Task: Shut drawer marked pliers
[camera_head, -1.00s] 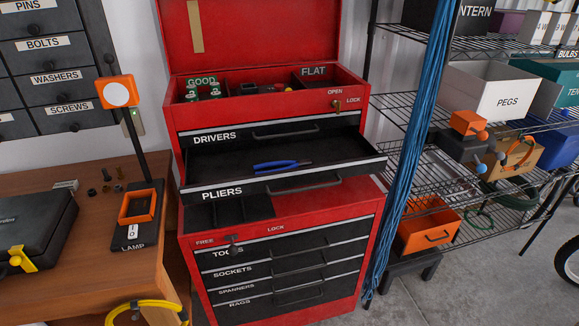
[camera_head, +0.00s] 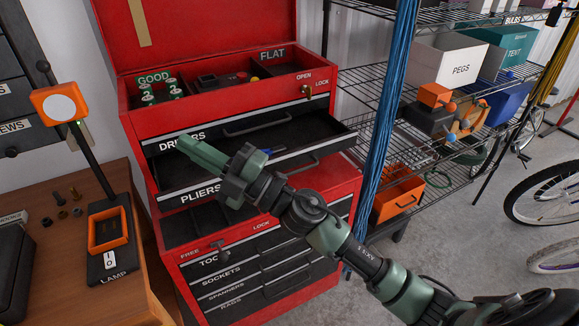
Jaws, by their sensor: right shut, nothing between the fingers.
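The drawer marked PLIERS (camera_head: 327,153) stands pulled out of the red tool chest (camera_head: 228,116), with its dark front well forward of the drawer marked DRIVERS (camera_head: 290,119) above it. A bit of the blue-handled pliers (camera_head: 278,151) shows inside; the rest is hidden behind my gripper. My right gripper (camera_head: 188,144) is shut and empty. It appears in front of the open drawer, its green tip overlapping the DRIVERS label; I cannot tell if it touches anything. My left gripper is not in view.
The chest's lid (camera_head: 215,30) is up. The lower drawers, such as SOCKETS (camera_head: 230,274), look shut. A wooden bench with a lamp (camera_head: 108,230) is at the left. Blue hanging cables (camera_head: 378,130) and wire shelves stand close on the right.

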